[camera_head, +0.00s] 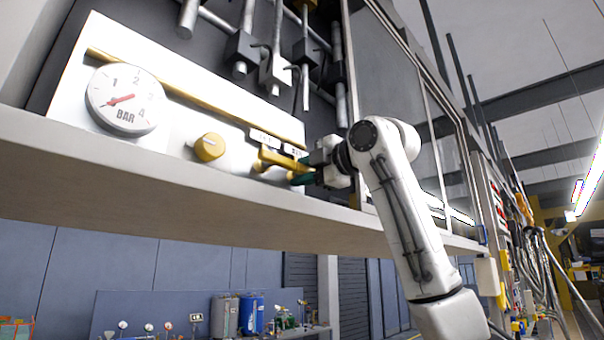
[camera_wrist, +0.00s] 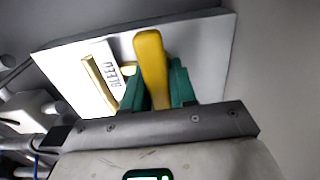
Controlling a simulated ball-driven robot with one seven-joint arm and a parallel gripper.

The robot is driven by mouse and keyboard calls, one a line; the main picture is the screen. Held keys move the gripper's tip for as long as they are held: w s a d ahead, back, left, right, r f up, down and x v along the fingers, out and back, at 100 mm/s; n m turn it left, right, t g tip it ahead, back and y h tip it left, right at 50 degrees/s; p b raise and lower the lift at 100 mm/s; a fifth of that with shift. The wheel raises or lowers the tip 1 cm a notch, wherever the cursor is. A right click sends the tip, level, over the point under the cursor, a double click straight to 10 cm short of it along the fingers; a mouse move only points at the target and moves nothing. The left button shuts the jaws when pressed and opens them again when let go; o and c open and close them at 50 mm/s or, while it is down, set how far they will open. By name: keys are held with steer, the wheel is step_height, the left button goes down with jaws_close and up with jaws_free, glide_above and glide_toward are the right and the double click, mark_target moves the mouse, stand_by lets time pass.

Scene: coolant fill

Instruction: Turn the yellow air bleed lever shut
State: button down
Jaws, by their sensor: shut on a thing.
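The yellow air bleed lever (camera_head: 272,158) sits on the white panel above the pale ledge, right of the round yellow knob. In the head view it runs roughly sideways from its pivot towards my gripper (camera_head: 297,166). In the wrist view the lever (camera_wrist: 152,66) stands between the two green fingers of my gripper (camera_wrist: 158,88), which is shut on it. A label reading BLEED (camera_wrist: 111,67) is beside the lever. The lever's pivot is partly hidden.
A yellow knob (camera_head: 209,147) lies between gauge and lever. A brass pipe (camera_head: 180,88) crosses the panel. The ledge (camera_head: 150,180) runs close beneath; dark fittings hang above.

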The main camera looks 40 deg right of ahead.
steer(key=shift+f, duration=0.15)
steer(key=c, duration=1)
jaws_free()
steer(key=shift+s, duration=0.1)
steer(key=s+b, duration=0.4)
steer(key=s, duration=0.6)
steer(key=shift+s+d, duration=0.15)
steer(key=shift+s, duration=0.15)
